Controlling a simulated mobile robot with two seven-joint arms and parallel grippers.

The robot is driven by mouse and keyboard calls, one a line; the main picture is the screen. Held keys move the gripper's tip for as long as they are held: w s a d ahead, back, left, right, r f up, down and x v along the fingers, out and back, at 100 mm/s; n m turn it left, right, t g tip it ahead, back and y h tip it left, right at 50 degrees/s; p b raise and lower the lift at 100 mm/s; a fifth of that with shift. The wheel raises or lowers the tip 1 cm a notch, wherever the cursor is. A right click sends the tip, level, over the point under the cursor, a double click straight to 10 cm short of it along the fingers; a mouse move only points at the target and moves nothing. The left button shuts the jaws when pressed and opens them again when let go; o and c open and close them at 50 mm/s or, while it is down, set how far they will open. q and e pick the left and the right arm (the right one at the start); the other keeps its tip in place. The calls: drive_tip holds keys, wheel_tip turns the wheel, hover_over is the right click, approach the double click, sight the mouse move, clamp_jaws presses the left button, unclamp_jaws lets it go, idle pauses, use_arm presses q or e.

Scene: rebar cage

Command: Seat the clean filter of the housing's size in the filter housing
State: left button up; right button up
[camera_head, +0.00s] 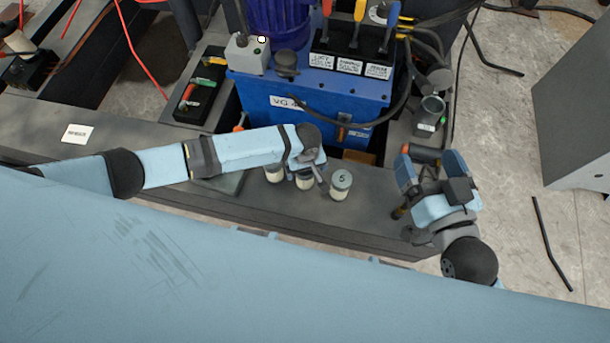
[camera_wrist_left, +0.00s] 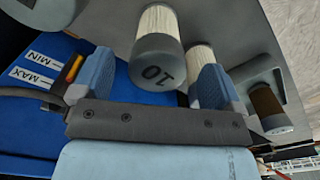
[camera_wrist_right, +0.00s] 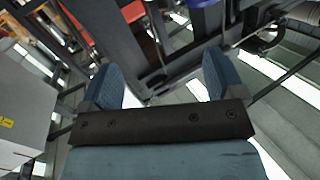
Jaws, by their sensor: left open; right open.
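Three pale pleated filters with grey caps stand on the bench: a left one (camera_head: 274,174), a middle one (camera_head: 305,181) partly under my left gripper, and one marked 5 (camera_head: 341,184). My left gripper (camera_head: 314,172) is open above them. In the left wrist view a filter marked 10 (camera_wrist_left: 157,66) shows between its fingers; I cannot tell whether they touch it. Another pale filter (camera_wrist_left: 199,62) is partly hidden by a finger. A brown filter (camera_wrist_left: 266,104) shows at the right. A grey open-topped cylinder (camera_head: 430,116), possibly the housing, stands right of the blue tank. My right gripper (camera_head: 430,174) is open and empty.
The blue tank (camera_head: 300,105), with labelled levers (camera_head: 350,62) and hoses, stands behind the filters. The bench's left part (camera_head: 45,125) is mostly clear. A grey cabinet (camera_head: 575,110) stands at the far right.

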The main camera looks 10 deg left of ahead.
use_arm(q)
drive_tip(key=f+b, duration=0.2)
drive_tip(key=f, duration=0.2)
drive_tip(key=shift+w, duration=0.2)
drive_tip(key=shift+f, duration=0.4)
drive_tip(key=c, duration=1.1)
use_arm(e)
drive_tip(key=r, duration=0.1)
drive_tip(key=a+r+t+y, duration=0.1)
drive_tip(key=r, duration=0.1)
drive_tip(key=r+t+y, duration=0.1)
drive_tip(key=shift+s+a+r, duration=0.15)
drive_tip(key=shift+a+r, duration=0.1)
drive_tip(key=shift+r, duration=0.1)
use_arm(q)
drive_tip(key=shift+r, duration=0.1)
